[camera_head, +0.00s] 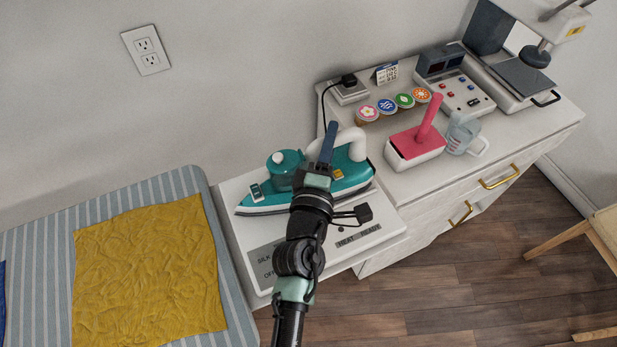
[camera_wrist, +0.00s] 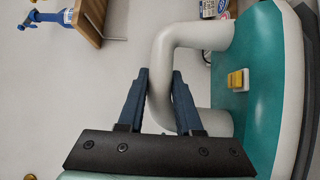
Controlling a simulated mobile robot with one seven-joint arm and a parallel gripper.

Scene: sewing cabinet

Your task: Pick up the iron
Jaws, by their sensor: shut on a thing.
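The iron (camera_head: 353,176) is teal with a white handle and a yellow button. In the head view it sits on the white ironing station (camera_head: 387,225), and my arm hides its middle. In the wrist view the iron's teal body (camera_wrist: 256,60) fills the right side. Its white handle (camera_wrist: 196,36) curves between the fingers. My gripper (camera_wrist: 160,85) has its dark blue fingers on either side of the handle and is shut on it. In the head view my gripper (camera_head: 331,137) is over the iron. I cannot tell whether the iron's base is touching the station.
A striped ironing board (camera_head: 30,236) with a yellow cloth (camera_head: 148,277) is at left. A wall outlet (camera_head: 146,50) is behind.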

